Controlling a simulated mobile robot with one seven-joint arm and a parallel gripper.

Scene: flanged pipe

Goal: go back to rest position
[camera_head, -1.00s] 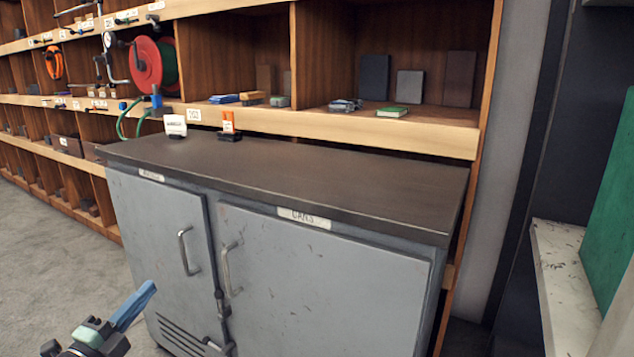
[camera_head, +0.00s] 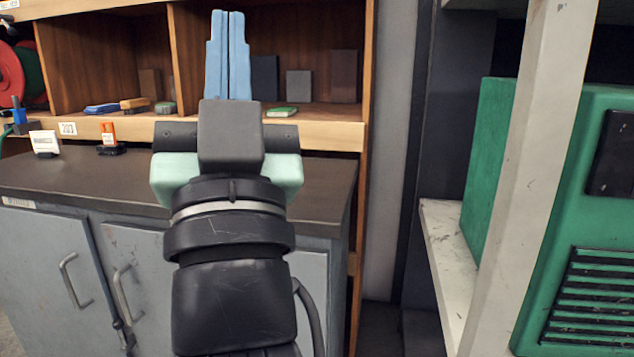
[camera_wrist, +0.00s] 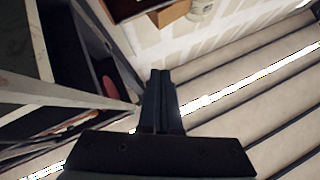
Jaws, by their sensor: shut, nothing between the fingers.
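My gripper (camera_head: 228,55) stands upright in the middle-left of the head view, its two blue fingers together and pointing up. It is shut with nothing between the fingers. It shows in front of the wooden shelf unit and hides part of the cabinet top and shelf behind it. In the wrist view the closed fingers (camera_wrist: 159,78) look dark and point toward pale panels crossed by bright light strips. No flanged pipe can be made out.
A grey metal cabinet (camera_head: 135,265) with a dark top stands at the left. Wooden shelves (camera_head: 320,139) with small items stand behind it. A pale upright post (camera_head: 535,160) and a green machine (camera_head: 585,215) are close on the right.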

